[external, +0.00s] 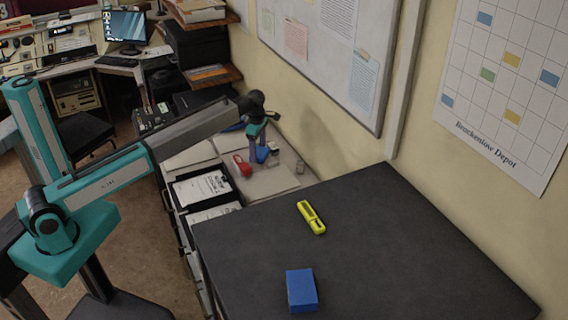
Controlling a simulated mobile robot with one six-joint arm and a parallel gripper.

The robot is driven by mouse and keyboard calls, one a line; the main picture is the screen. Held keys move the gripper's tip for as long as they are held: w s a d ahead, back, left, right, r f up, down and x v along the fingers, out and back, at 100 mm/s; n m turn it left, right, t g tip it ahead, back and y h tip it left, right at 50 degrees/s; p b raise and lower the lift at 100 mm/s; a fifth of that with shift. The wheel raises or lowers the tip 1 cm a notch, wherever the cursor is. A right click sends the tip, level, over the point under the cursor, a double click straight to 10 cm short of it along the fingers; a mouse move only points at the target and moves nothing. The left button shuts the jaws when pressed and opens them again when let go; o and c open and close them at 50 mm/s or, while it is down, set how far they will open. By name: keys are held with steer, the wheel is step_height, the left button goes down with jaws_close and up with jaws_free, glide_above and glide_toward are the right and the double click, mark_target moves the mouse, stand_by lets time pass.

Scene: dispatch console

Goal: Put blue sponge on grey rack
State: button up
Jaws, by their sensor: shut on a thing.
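My gripper (262,148) is over the light grey counter beyond the dark table. It is shut on a small blue piece (262,155), which I take as the blue sponge; the fingers hide part of it. I cannot tell whether it touches the counter below. A larger blue block (301,291) lies on the dark table near the front, well apart from my gripper. I cannot make out the grey rack for sure.
A red object (242,166) sits just left of my gripper. Clipboards (201,188) lie farther left. The wall and whiteboard (330,60) rise behind.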

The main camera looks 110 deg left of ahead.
mark_target(258, 151)
steer(key=shift+r+b, duration=0.9)
steer(key=shift+r, duration=2.75)
steer(key=shift+f, duration=0.15)
steer(key=shift+f+b, duration=0.25)
steer(key=shift+b, duration=0.15)
steer(key=shift+r+p, duration=0.2)
steer(key=shift+p, duration=0.1)
steer(key=shift+r+p, duration=0.4)
steer(key=shift+p, duration=0.55)
steer(key=shift+f, duration=0.1)
steer(key=shift+f+p, duration=1)
steer(key=shift+f, duration=2.1)
